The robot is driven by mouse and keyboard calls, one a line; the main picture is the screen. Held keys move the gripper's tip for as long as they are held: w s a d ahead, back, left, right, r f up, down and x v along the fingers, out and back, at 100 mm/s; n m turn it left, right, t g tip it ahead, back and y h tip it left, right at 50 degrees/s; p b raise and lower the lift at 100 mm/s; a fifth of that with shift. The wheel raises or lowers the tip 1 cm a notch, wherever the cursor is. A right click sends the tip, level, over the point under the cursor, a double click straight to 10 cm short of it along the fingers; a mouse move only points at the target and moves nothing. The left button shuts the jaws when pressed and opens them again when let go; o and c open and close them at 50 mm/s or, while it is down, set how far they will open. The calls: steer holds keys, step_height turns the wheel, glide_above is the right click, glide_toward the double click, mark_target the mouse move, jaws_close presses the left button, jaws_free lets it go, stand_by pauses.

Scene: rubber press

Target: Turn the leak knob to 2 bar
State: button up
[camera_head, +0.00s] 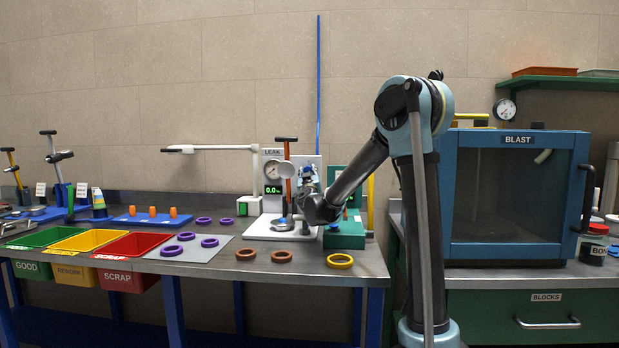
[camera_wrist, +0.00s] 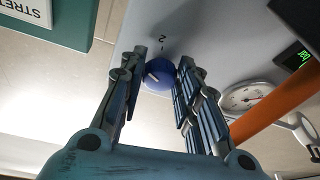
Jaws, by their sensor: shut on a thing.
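The leak knob (camera_wrist: 158,75) is a round blue dial with a white pointer line, set on a pale panel in the wrist view. A mark "2" (camera_wrist: 162,40) is printed on the panel just beyond it. The pointer is slanted and does not line up with the 2. My gripper (camera_wrist: 160,72) has its fingers on either side of the knob and is shut on it. In the head view my gripper (camera_head: 312,185) is at the leak station (camera_head: 270,205), covering the knob. The station's green display (camera_head: 273,189) reads about 0.0, and a round gauge (camera_head: 271,170) sits above it.
An orange-handled lever (camera_head: 286,165) stands close to the left of my gripper. A green block (camera_head: 345,238) sits below right. Purple and brown rings (camera_head: 282,256) and a yellow ring (camera_head: 340,261) lie in front on the bench. The blue blast cabinet (camera_head: 515,195) stands to the right.

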steer(key=shift+a+m+h, duration=0.1)
steer(key=shift+m+h, duration=0.65)
steer(key=shift+m, duration=1.05)
steer(key=shift+a+m+h, duration=0.15)
steer(key=shift+m+h, duration=0.55)
steer(key=shift+m, duration=1.1)
steer(key=shift+a+m+h, duration=0.1)
steer(key=shift+m+h, duration=0.65)
steer(key=shift+m, duration=1.35)
steer(key=o, duration=1.1)
steer(key=shift+w+f, duration=0.1)
steer(key=n+g+y, duration=0.1)
steer(key=n+y, duration=0.1)
steer(key=n, duration=0.6)
steer(key=n+g+y, duration=0.1)
steer(key=n+y, duration=0.2)
steer(key=n, duration=0.5)
steer(key=d+n+g+y, duration=0.1)
steer(key=n+y, duration=0.1)
steer(key=n, duration=0.6)
steer(key=shift+d+r+y, duration=0.1)
steer(key=shift+r+y, duration=0.3)
